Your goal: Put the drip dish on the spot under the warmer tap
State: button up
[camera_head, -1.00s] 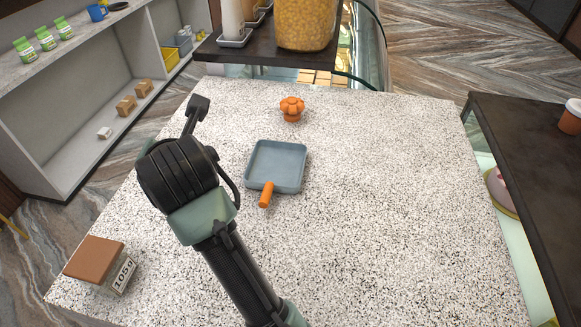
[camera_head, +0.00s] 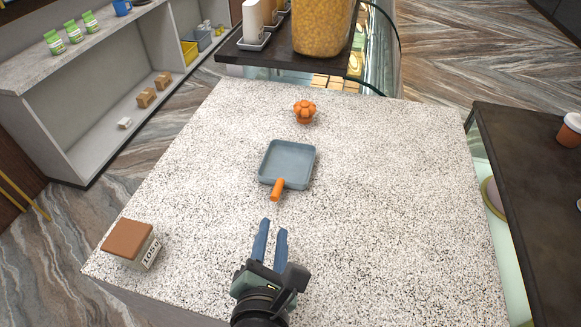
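The likely drip dish (camera_head: 287,160) is a shallow square blue-grey dish with a stubby orange handle (camera_head: 277,189) toward me. It lies flat on the speckled counter. My gripper (camera_head: 274,226) is in front of the handle, lower in the picture. Its two blue fingers point toward the dish with a gap between them, open and empty, apart from the handle. I cannot make out a warmer tap or a marked spot under it.
An orange lobed knob-like object (camera_head: 304,111) stands behind the dish. A brown-topped block with a number label (camera_head: 130,242) sits at the left counter edge. A dark raised shelf (camera_head: 300,66) at the back holds a yellow-filled jar (camera_head: 322,30). The right counter area is clear.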

aim_at(276, 197)
jog(key=p+x, duration=0.1)
jog(key=x, duration=0.5)
jog(key=shift+w, duration=0.25)
jog(key=shift+a+f+p+x, duration=0.15)
jog(key=shift+p+x, duration=0.35)
jog(key=shift+x, duration=0.9)
jog(key=shift+a+f+p+x, duration=0.15)
jog(key=shift+p+x, duration=0.35)
jog(key=shift+x, duration=0.9)
jog(key=shift+s, duration=0.1)
grip_shut()
jog(key=shift+r, duration=0.1)
